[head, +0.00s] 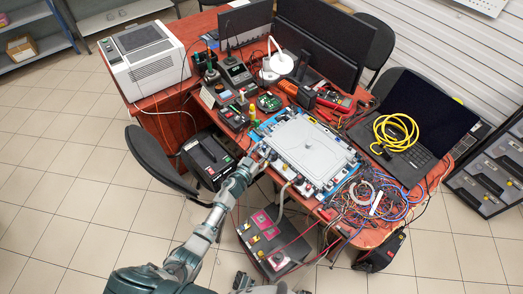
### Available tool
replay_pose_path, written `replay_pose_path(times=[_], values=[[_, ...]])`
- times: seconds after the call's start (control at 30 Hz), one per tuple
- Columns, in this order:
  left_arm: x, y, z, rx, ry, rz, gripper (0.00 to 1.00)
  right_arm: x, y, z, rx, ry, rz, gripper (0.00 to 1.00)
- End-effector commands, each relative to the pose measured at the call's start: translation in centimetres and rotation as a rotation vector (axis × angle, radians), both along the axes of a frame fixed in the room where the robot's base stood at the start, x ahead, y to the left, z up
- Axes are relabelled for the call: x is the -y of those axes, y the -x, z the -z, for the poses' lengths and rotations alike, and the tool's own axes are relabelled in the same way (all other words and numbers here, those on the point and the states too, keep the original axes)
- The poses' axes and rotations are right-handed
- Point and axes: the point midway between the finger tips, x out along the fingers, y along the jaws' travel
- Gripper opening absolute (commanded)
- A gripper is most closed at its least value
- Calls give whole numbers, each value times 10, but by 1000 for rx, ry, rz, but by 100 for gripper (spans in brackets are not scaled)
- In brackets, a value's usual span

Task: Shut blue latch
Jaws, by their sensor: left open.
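A grey lidded unit (310,146) with a blue frame lies on the red-brown table, with small fittings along its near-left edge. Blue parts (256,134) show at its left corner, but I cannot tell a single blue latch or its position at this size. My left gripper (259,163) is open at the near-left edge of the unit, close to the fittings. I cannot tell whether it touches them. Grey and dark parts (246,283) at the bottom edge look like my right gripper, cut off, with its fingers unclear.
Tangled cables (372,200) and a laptop (418,125) with a yellow coil (396,132) lie right of the unit. Monitors (325,45) and a lamp (276,62) stand behind. A dark box (272,240) stands on the floor in front, a chair (157,160) at left.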

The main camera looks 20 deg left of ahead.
Motion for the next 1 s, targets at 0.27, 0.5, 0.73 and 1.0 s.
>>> replay_pose_path(times=[0.27,0.5,0.73,1.0], values=[[-10,35,2,-3,-2,0,46,0,1,0,0,0,0,46],[-20,67,2,-2,-1,0,46,0,0,0,-1,1,0,46],[-22,75,2,-1,0,0,46,0,0,0,-1,1,0,46],[-22,75,2,-1,0,0,46,1,0,0,-2,1,0,46]])
